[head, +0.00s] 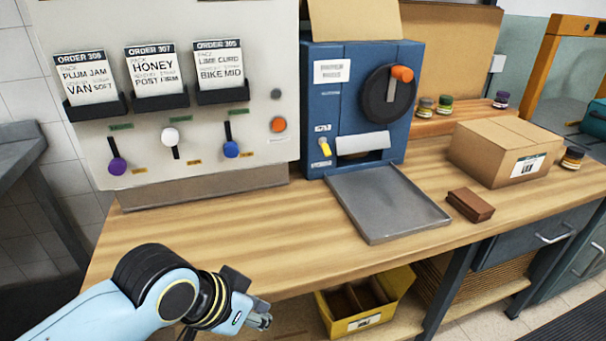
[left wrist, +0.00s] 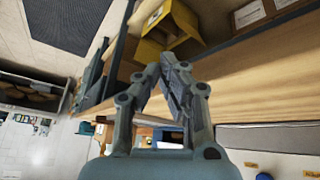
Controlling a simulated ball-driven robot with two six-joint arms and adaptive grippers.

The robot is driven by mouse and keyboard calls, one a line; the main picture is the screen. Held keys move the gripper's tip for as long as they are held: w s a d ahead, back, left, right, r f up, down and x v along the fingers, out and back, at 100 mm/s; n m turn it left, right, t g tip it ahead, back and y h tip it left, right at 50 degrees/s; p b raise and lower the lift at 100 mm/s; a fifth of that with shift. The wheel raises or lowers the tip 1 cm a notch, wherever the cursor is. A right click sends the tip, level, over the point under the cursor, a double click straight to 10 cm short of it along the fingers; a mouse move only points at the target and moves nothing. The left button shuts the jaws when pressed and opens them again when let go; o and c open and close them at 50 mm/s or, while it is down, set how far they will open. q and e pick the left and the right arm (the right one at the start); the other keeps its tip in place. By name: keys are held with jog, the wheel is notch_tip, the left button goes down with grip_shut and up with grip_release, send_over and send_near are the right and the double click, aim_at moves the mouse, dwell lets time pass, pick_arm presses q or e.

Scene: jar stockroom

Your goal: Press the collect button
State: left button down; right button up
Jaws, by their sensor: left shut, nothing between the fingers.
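An orange round button (head: 278,124) sits at the right side of the pale control panel (head: 215,125) in the head view, above a small label too small to read. A dark grey round knob or button (head: 276,94) is above it. I cannot read which one is marked collect. My left gripper (head: 264,319) is low at the front edge of the bench, well below and in front of the panel, touching nothing. Its fingers are shut and empty; they also show in the left wrist view (left wrist: 172,65). My right gripper is not in view.
The panel has three levers with purple, white and blue knobs under order cards. A blue machine (head: 360,100) with a grey tray (head: 388,203) stands right of it. A brown block (head: 470,204) and a cardboard box (head: 505,150) are farther right. Bench space before the panel is clear.

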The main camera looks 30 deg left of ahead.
aim_at(279, 125)
pick_arm(q)
jog(key=w+t, duration=0.1)
jog(key=w, duration=0.1)
jog(key=w+d+r+t+h, duration=0.1)
jog(key=w, duration=0.1)
jog(key=w+d+r+n+t, duration=0.1)
jog(key=w, duration=0.2)
jog(key=shift+r+h, duration=0.25)
jog(key=shift+h, duration=0.05)
jog(key=w+r+n+t, duration=0.1)
jog(key=w+r, duration=0.1)
jog(key=w+r+n+t, duration=0.1)
jog(key=w+r+t, duration=0.1)
jog(key=w, duration=0.1)
jog(key=w+r+t, duration=0.1)
jog(key=w+r, duration=0.1)
jog(key=w, duration=0.1)
jog(key=shift+w+d+n+t, duration=0.1)
jog(key=shift+w+n+t, duration=0.1)
jog(key=shift+n+t, duration=0.2)
jog(key=w+a+r+n+t+y, duration=0.4)
jog(key=w+a+r+n+y, duration=0.3)
jog(key=a+n, duration=0.2)
jog(key=shift+a+r+t+p, duration=0.2)
jog(key=shift+t+p, duration=0.1)
jog(key=shift+t, duration=0.1)
jog(key=shift+w, duration=0.15)
